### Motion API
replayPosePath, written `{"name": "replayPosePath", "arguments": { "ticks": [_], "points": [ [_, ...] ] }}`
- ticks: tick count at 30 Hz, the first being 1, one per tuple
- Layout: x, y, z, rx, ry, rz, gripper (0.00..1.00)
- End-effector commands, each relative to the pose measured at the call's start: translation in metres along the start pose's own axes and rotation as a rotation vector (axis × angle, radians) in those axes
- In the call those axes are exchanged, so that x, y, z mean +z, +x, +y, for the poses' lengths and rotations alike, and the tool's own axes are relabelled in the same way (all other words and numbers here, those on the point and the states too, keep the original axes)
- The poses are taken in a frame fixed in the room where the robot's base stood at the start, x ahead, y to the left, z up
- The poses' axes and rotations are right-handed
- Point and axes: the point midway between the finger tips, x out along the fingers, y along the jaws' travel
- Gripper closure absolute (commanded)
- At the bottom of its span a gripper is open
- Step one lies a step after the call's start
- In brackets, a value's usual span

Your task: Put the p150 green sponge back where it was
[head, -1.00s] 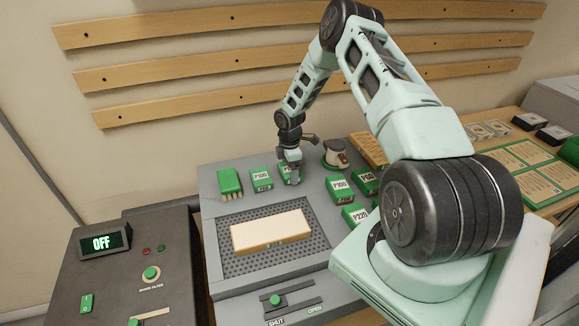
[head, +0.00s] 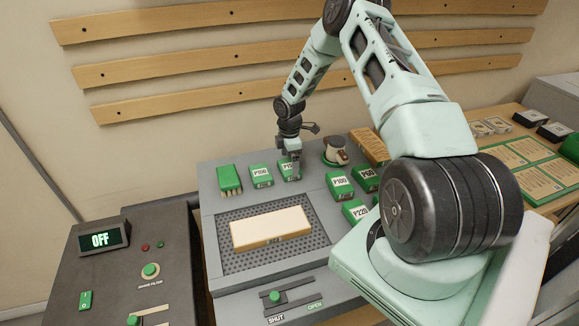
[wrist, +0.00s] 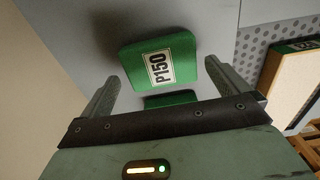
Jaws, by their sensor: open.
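The P150 green sponge (head: 289,172) rests on the grey bench top, at the right end of the back row, beside a P100 green block (head: 261,175). Its white label faces up and is partly covered by my gripper in the head view. My gripper (head: 292,153) is open just above it and holds nothing. In the wrist view the sponge (wrist: 160,62) lies between and beyond the two spread fingers of my gripper (wrist: 162,72). A second green strip shows below it there, partly hidden by the gripper body.
A cream block (head: 270,229) lies on the perforated panel (head: 235,262) in front.

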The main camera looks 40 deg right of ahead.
Motion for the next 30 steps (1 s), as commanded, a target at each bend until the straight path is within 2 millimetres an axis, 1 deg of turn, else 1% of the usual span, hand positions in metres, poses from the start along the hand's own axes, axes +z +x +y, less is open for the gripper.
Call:
{"name": "replayPosePath", "arguments": {
  "ticks": [3, 9, 12, 15, 17, 19, 20, 23, 24, 26, 27, 29, 30],
  "points": [
    [0.001, -0.025, 0.001, 0.005, 0.001, 0.000, 0.00],
    [0.001, -0.064, 0.000, 0.004, 0.000, 0.000, 0.00],
    [0.001, -0.078, 0.001, 0.003, 0.003, 0.000, 0.00],
    [0.000, -0.087, 0.000, 0.001, 0.001, 0.000, 0.00],
    [-0.004, -0.092, -0.001, 0.001, 0.000, 0.001, 0.00],
    [-0.021, -0.102, -0.007, 0.001, 0.001, 0.003, 0.00],
    [-0.032, -0.108, -0.011, 0.002, 0.003, 0.004, 0.00],
    [-0.089, -0.137, -0.040, 0.002, 0.021, 0.011, 0.00],
    [-0.116, -0.150, -0.059, 0.000, 0.035, 0.013, 0.00],
    [-0.156, -0.172, -0.094, -0.002, 0.061, 0.017, 0.00],
    [-0.181, -0.186, -0.122, -0.005, 0.083, 0.019, 0.00],
    [-0.211, -0.204, -0.167, -0.009, 0.118, 0.021, 0.00],
    [-0.227, -0.215, -0.198, -0.012, 0.144, 0.022, 0.00]
  ]
}}
